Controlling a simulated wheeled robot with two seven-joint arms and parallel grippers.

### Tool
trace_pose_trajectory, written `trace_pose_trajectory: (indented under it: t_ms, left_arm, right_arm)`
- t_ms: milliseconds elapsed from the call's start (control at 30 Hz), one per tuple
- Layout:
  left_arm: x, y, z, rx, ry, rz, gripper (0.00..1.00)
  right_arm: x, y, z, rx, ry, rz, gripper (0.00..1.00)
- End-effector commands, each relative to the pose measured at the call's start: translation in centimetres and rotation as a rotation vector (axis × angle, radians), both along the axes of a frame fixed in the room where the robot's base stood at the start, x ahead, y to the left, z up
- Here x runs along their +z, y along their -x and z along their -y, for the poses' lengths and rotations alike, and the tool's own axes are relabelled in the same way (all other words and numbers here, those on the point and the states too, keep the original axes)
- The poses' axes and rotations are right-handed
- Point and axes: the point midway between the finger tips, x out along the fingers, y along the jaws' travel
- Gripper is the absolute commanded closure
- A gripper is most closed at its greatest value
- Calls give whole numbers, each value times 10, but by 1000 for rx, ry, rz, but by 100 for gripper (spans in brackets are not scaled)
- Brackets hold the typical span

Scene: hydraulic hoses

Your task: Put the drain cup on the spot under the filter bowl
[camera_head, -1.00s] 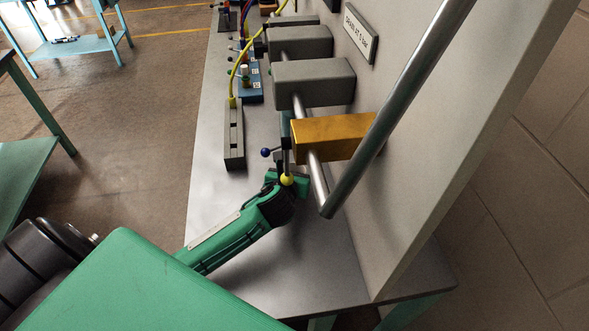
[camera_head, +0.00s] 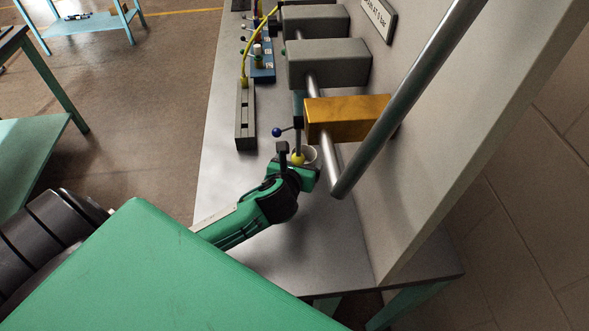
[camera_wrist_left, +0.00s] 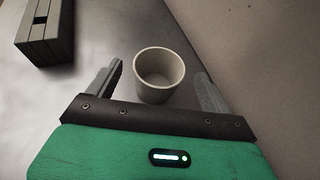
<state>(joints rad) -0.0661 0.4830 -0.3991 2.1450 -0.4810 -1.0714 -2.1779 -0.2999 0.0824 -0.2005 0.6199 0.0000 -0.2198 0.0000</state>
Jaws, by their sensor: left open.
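The drain cup (camera_head: 311,154) is a small pale cup, partly hidden behind my left gripper (camera_head: 296,163) in the head view. In the left wrist view the cup (camera_wrist_left: 159,72) stands upright on the grey bench top. My left gripper (camera_wrist_left: 159,74) is open there, with a finger on each side of the cup and a gap to both. A teal-grey part (camera_head: 298,103) shows beside the gold block; I cannot tell whether it is the filter bowl. The spot under the bowl cannot be made out. My right gripper is not in view.
The gold block (camera_head: 345,118) and a slanting metal pipe (camera_head: 400,95) stand close over the gripper. A blue-knobbed lever (camera_head: 277,132) is just left. A slotted grey block (camera_head: 245,118) stands further left. The upright panel (camera_head: 430,150) bounds the right; the front bench top is clear.

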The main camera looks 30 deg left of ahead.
Motion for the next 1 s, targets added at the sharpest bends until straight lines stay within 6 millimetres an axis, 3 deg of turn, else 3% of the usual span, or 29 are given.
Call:
trace_pose_trajectory:
  t_ms: [100, 333, 1000]
  left_arm:
    - [9, 22, 6, -1, -1, 1, 17]
    - [21, 50, 13, 0, 1, 0, 17]
    - [24, 56, 14, 1, 0, 1, 17]
  right_arm:
    - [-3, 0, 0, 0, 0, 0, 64]
    - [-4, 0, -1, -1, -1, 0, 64]
    - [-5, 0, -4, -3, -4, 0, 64]
